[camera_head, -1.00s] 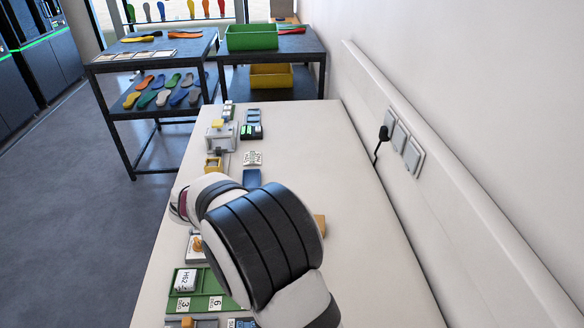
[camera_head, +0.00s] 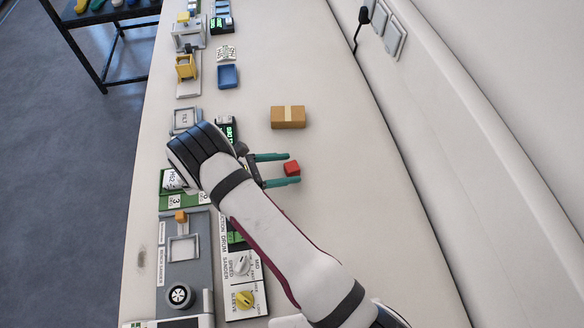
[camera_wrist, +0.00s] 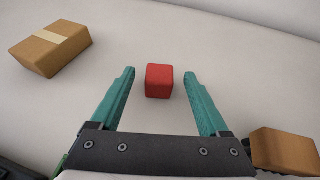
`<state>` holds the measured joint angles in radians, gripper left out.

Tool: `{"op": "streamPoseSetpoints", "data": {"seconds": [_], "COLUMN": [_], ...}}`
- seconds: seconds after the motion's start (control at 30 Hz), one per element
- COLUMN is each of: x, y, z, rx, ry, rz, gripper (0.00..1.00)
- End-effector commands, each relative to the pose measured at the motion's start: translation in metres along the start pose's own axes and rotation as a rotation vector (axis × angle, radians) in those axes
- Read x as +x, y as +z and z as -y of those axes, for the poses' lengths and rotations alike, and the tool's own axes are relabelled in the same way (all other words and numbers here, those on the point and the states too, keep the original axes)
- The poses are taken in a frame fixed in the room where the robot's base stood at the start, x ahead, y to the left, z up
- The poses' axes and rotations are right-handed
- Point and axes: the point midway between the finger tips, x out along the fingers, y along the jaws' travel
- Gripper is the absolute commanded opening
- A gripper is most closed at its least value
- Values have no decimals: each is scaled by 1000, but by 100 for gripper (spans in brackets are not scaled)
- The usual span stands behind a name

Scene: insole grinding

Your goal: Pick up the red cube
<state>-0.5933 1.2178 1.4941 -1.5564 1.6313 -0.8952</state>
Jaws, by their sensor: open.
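The red cube (camera_head: 292,168) lies on the pale bench top, right of my arm in the head view. In the wrist view the red cube (camera_wrist: 159,81) sits ahead, between the lines of the two teal fingers, near their tips. My gripper (camera_head: 296,169) is open, with its fingers on either side of the cube in the head view. In the wrist view my gripper (camera_wrist: 159,73) shows a clear gap between each finger and the cube. I cannot tell how high the fingertips are above the bench.
A cardboard box (camera_head: 288,117) with a light tape strip stands beyond the cube; it also shows in the wrist view (camera_wrist: 48,50). An orange-brown block (camera_wrist: 284,150) is at the wrist view's lower right. A blue tray (camera_head: 228,76) and grey sander panel (camera_head: 184,270) line the left side. The bench's right side is clear.

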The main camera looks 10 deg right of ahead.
Motion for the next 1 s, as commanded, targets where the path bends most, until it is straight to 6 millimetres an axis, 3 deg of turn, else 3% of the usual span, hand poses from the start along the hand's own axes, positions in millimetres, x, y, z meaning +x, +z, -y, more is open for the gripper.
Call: {"op": "streamPoseSetpoints", "data": {"seconds": [0.1,0.33,0.77,1.0], "x": [16,18,18,18], "y": [0,0,0,0], "z": [0,0,0,0], "rx": [0,1,1,1], "ry": [0,1,1,1], "rz": [0,-1,-1,-1], "gripper": [79,77,0,0]}}
